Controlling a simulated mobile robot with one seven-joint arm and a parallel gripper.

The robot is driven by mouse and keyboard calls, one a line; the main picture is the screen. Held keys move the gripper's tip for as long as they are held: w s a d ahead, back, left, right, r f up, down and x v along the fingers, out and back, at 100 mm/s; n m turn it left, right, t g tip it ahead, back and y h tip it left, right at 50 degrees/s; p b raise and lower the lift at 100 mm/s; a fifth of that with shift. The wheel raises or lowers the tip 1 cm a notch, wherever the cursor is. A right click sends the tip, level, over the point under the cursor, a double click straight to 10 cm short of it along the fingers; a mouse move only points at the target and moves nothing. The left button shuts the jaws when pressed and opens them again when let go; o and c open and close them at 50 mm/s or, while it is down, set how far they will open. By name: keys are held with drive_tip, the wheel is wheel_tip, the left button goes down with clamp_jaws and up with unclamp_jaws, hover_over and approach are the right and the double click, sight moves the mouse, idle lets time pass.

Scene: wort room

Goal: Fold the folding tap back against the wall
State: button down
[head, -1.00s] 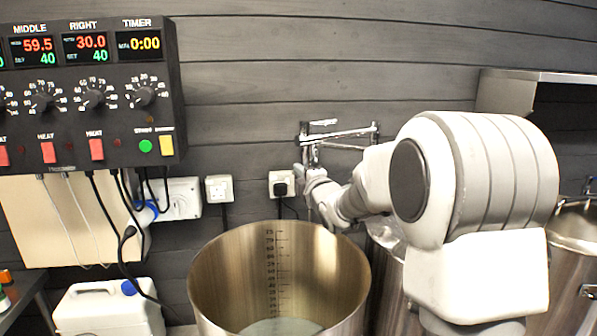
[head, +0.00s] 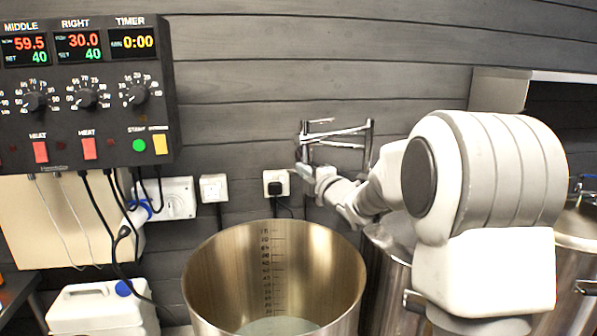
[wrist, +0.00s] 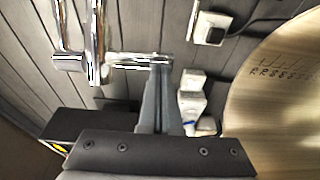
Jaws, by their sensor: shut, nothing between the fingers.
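The folding tap (head: 340,135) is a chrome frame of thin bars in front of the dark wall, above and behind the open steel pot. Two roughly level bars run between upright parts at its left and right. My gripper (head: 303,168) is just below its left upright in the head view. In the wrist view, the tap (wrist: 97,40) fills the upper left, and one short chrome arm reaches right to the fingertips. My gripper (wrist: 160,66) is shut and empty, its tips overlapping that arm's end; I cannot tell whether they touch.
The open steel pot (head: 205,272) stands below and left of my arm. More steel vessels stand at the right. A control panel (head: 85,95), wall sockets (head: 214,187) and cables are at the left. A metal shelf (head: 540,76) juts out at the upper right.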

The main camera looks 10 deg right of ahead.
drive_tip(key=d+n+y, duration=0.1)
drive_tip(key=d+y, duration=0.1)
drive_tip(key=d, duration=1.2)
drive_tip(key=shift+n+g, duration=0.3)
drive_tip(key=shift+g, duration=0.1)
